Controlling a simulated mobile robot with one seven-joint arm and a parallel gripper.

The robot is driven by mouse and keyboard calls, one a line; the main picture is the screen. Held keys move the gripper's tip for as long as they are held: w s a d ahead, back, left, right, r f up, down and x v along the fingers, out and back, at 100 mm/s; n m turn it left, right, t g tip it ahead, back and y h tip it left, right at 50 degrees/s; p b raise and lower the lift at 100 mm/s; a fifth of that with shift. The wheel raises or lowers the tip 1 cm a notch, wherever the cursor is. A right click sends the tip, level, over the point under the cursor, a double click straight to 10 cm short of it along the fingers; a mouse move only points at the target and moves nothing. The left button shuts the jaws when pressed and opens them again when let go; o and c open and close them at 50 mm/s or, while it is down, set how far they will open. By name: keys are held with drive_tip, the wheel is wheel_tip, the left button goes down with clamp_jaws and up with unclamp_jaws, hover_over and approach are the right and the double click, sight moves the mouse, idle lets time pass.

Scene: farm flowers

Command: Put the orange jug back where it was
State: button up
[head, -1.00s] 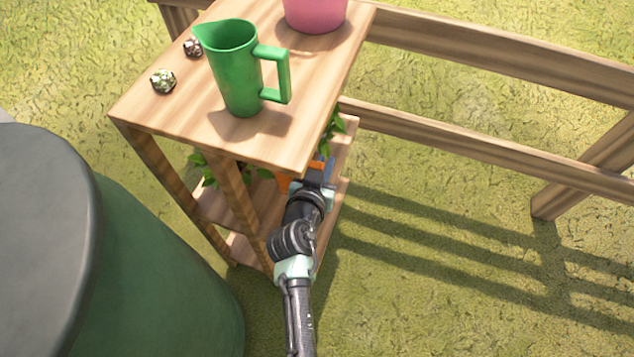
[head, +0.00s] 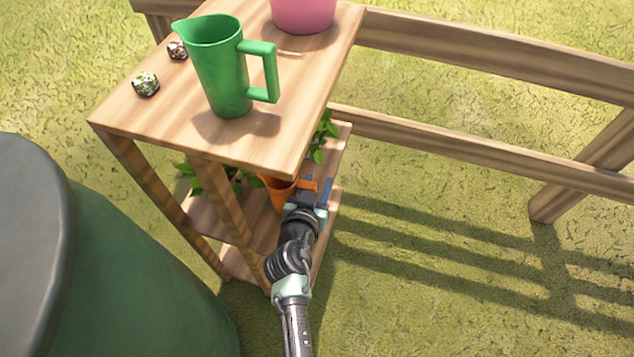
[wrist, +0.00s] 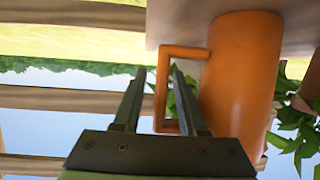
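The orange jug (head: 278,195) shows on the lower part of the wooden shelf unit, partly hidden by the tabletop and my gripper. In the wrist view, which looks upside down, the jug (wrist: 240,80) is on the right, against the shelf board (wrist: 180,15). Its square handle (wrist: 161,85) points left. My gripper (wrist: 155,82) is open with its two fingers on either side of the handle's outer bar, with visible gaps. The right finger is by the handle's opening. In the head view my gripper (head: 316,186) is beside the jug, to its right.
A green jug (head: 222,70), a pink pot (head: 303,12) and two small clumps stand on the tabletop (head: 150,115). Leafy plants (head: 322,135) crowd the lower shelf near the jug. A wooden fence (head: 480,60) is behind; a big green barrel (head: 130,280) is left.

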idle(0.3)
drive_tip(key=p+v, duration=0.3)
drive_tip(key=v, duration=1)
drive_tip(key=shift+a+p, duration=0.2)
drive_tip(key=shift+p, duration=0.2)
